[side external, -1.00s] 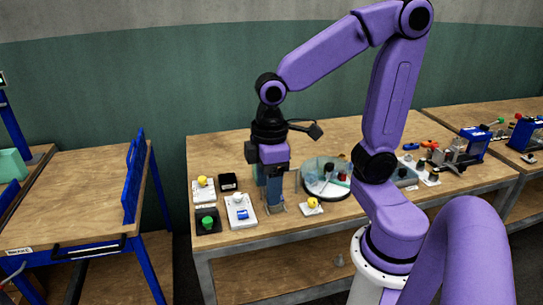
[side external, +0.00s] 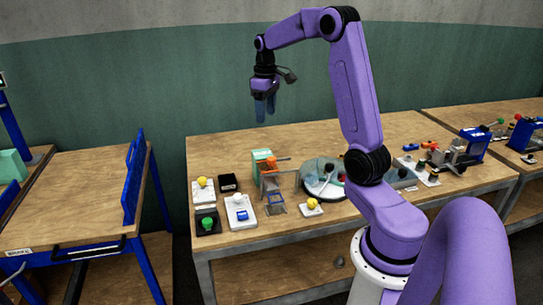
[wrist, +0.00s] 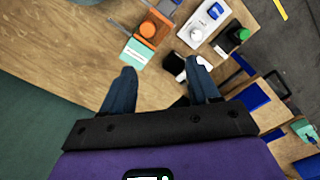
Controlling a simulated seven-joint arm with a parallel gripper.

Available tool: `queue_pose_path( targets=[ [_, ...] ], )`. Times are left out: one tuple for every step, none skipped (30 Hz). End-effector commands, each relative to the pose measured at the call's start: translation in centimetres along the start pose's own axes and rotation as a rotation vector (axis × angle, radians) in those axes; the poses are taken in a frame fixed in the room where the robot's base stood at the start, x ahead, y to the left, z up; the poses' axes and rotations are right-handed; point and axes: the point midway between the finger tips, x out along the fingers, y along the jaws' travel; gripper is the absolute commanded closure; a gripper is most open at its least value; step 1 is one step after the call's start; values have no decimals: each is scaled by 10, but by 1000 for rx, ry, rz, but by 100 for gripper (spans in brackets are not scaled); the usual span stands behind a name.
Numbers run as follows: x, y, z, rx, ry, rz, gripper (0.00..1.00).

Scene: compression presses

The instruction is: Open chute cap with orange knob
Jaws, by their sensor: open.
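The orange knob (side external: 271,161) sits on an orange cap-like part at the top of the small chute unit (side external: 270,181) near the left end of the workbench. A mint-green plate (side external: 257,157) stands beside it. In the wrist view the orange knob (wrist: 148,29) is beyond my fingertips, with the mint-green plate (wrist: 137,52) on the near side. I cannot tell whether the cap is open or closed. My gripper (side external: 265,108) is open and empty, pointing down, high above the unit and touching nothing. Its two fingers also show apart in the wrist view (wrist: 160,68).
Left of the unit are a yellow button box (side external: 203,190), a green button box (side external: 207,224), a black box (side external: 228,182) and a white switch panel (side external: 240,211). Another yellow button (side external: 312,204) and a round clear-covered station (side external: 325,177) lie right. Air around my gripper is free.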

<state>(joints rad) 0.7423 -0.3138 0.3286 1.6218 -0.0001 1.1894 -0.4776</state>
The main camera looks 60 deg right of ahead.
Motion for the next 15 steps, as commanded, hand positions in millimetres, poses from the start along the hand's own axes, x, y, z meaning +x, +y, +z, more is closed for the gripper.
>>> queue_pose_path(
  targets=[
    [1,11,2,21,-1,-1,40],
    [1,16,3,30,-2,-1,40],
    [1,21,4,39,-2,-1,40],
    [1,24,5,44,-2,-1,40],
    [1,25,5,47,-2,-1,40],
    [2,27,6,49,-3,-2,40],
    [4,27,6,50,-3,-2,40],
    [6,28,6,50,-3,-2,40],
    [9,28,6,50,-4,-2,40],
    [12,27,6,50,-5,-3,40],
    [16,27,6,50,-5,-3,40],
    [22,27,6,50,-6,-3,40],
    [27,27,6,50,-6,-3,40],
    [32,27,7,50,-6,-3,40],
    [40,27,7,50,-7,-4,40]
  ],
)
